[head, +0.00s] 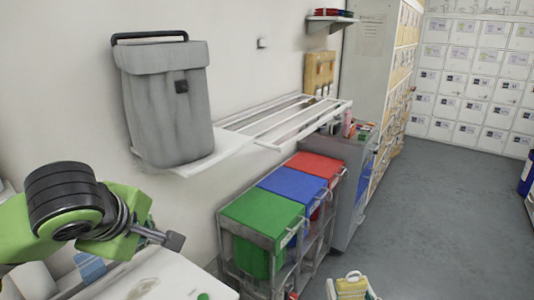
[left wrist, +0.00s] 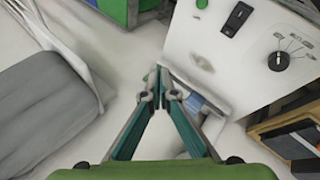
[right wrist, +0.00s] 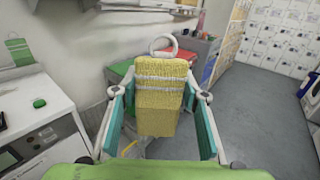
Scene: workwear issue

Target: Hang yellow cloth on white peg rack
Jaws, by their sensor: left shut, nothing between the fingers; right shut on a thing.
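The yellow cloth (right wrist: 160,95) has pale stripes and a white ring at its top. It hangs upright between the fingers of my right gripper (right wrist: 160,112), which is shut on it. In the head view the cloth (head: 352,286) shows at the bottom edge, partly cut off. My left gripper (left wrist: 160,90) is shut and empty; in the head view it (head: 172,240) is at the lower left, in front of the wall. A white rack with long rails (head: 287,118) is on the wall, farther off than the cloth; I cannot make out pegs on it.
A grey lidded container (head: 168,110) stands on the white shelf left of the rails. Green (head: 262,215), blue (head: 292,186) and red (head: 316,166) lidded bins stand below in a metal frame. A white appliance (right wrist: 38,125) is at the left.

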